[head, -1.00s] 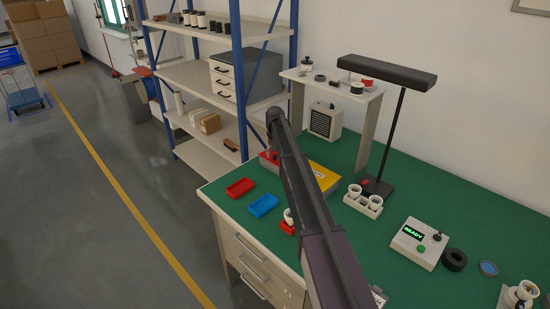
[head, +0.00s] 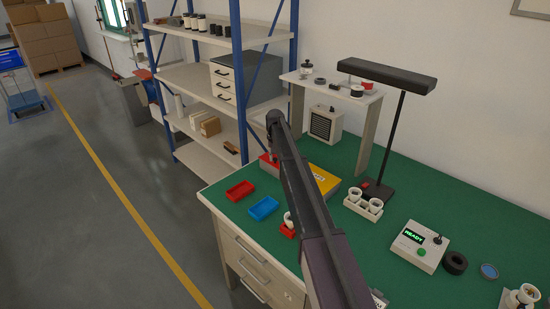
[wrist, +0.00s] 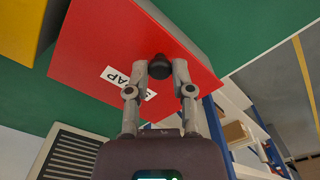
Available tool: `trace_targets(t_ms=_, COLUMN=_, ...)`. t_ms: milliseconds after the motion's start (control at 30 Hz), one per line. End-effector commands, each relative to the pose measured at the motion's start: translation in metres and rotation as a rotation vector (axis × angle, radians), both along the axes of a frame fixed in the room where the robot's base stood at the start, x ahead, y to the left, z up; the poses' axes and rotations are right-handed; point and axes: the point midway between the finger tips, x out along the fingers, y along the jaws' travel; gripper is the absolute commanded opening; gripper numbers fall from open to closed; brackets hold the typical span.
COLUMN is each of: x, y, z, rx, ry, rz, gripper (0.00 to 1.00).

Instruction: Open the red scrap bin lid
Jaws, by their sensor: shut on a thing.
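The red scrap bin (head: 268,164) stands on the green bench top at its far left part, mostly hidden behind my arm in the head view. In the wrist view its red lid (wrist: 92,45) fills the upper middle, with a white label partly covered by a finger. A black knob (wrist: 159,67) sits near the lid's edge. My gripper (wrist: 166,70) has its two fingertips on either side of the knob and is shut on it. I see no gap under the lid, but much of its edge is hidden.
A yellow bin (head: 325,180) stands right beside the red one. A red tray (head: 240,190) and a blue tray (head: 263,208) lie in front.

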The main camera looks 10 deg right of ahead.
Motion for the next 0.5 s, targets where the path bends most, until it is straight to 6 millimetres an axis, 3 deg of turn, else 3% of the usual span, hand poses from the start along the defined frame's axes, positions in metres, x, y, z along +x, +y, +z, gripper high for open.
trace_targets(t_ms=500, x=0.01, y=-0.012, z=0.03, rx=-0.004, ry=-0.005, rz=-0.002, gripper=0.0)
